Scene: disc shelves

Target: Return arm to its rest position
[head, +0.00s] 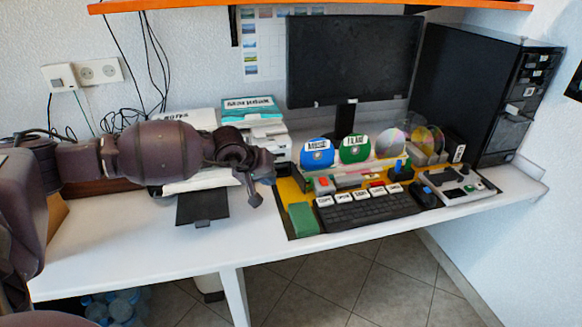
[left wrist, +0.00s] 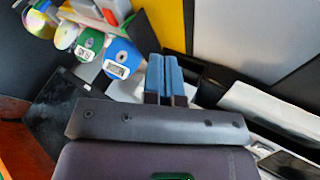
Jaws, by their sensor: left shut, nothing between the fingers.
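My left arm reaches in from the left over the desk in the head view. Its left gripper (head: 260,172) is above the desk, left of the disc rack, and holds nothing. In the left wrist view the two blue fingers of the left gripper (left wrist: 165,78) are together with nothing between them. My right gripper is in neither view. A blue disc (head: 317,153) and a green disc (head: 355,149) stand upright in the rack, to the right of the gripper and apart from it.
A monitor (head: 350,60) and a black computer tower (head: 465,95) stand behind. A keyboard (head: 367,208) and a green block (head: 303,219) lie at the front right. A printer (head: 266,138) is behind the gripper. The white desk (head: 150,245) is clear at front left. An orange shelf (head: 330,4) runs above.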

